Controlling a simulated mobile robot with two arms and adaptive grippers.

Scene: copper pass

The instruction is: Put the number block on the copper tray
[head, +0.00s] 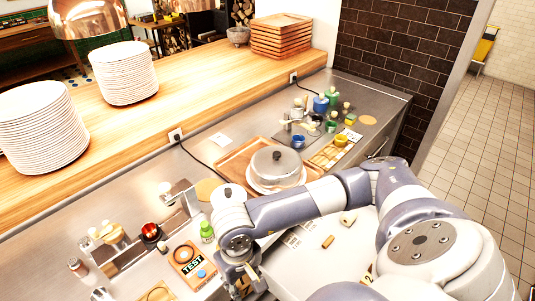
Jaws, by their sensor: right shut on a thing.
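My right gripper (240,284) is low at the bottom centre, over the front edge of the steel counter. It is shut on a small yellowish thing, mostly hidden by the fingers. A copper-brown tray (232,164) lies on the counter behind my right arm. My left gripper is not in view.
Small blocks (347,218) lie on a white surface at right.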

